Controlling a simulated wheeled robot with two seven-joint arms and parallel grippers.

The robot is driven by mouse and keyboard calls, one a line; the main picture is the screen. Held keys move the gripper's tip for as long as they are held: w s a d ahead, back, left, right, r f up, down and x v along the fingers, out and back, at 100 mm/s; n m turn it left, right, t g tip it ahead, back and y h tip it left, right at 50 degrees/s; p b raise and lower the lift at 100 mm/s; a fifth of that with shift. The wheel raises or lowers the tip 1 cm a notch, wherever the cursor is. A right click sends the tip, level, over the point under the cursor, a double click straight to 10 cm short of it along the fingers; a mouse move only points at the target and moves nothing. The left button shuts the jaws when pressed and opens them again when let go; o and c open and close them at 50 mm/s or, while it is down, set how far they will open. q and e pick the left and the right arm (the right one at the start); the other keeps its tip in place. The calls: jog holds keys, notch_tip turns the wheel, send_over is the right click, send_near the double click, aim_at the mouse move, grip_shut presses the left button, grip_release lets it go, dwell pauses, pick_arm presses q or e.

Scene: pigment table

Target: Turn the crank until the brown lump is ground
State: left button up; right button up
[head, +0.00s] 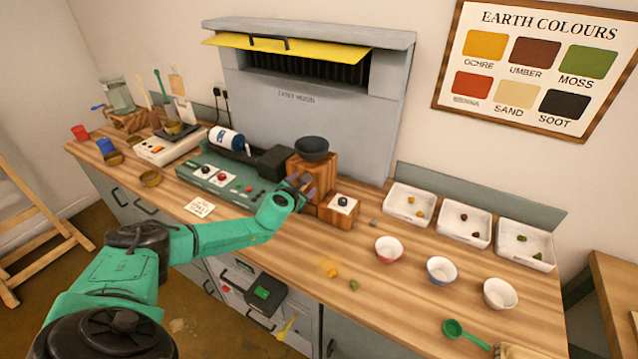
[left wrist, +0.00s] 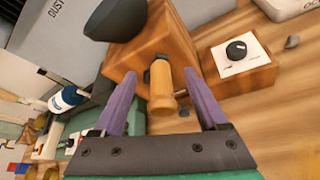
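The grinder is a wooden block (head: 318,172) with a dark bowl (head: 312,148) on top; the bowl's inside looks dark and I cannot make out a lump in it. In the left wrist view a tan crank handle (left wrist: 161,92) sticks out from the front of the block (left wrist: 170,45). My left gripper (head: 303,187) is at the block's front. In the left wrist view its purple fingers (left wrist: 160,78) are open on both sides of the handle, with gaps showing. My right gripper is not in view. Small brown lumps (head: 462,217) lie in the middle white tray (head: 464,236).
A wooden box with a black knob (head: 344,203) stands right of the grinder. Left of it is a green machine (head: 225,178) with a bottle (head: 226,139). Small bowls (head: 389,249), loose ochre and green bits and a green scoop (head: 465,333) are on the right.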

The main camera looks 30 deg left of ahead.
pick_arm(q)
jog(key=s, duration=0.9)
jog(key=shift+d, duration=0.1)
dwell(0.4)
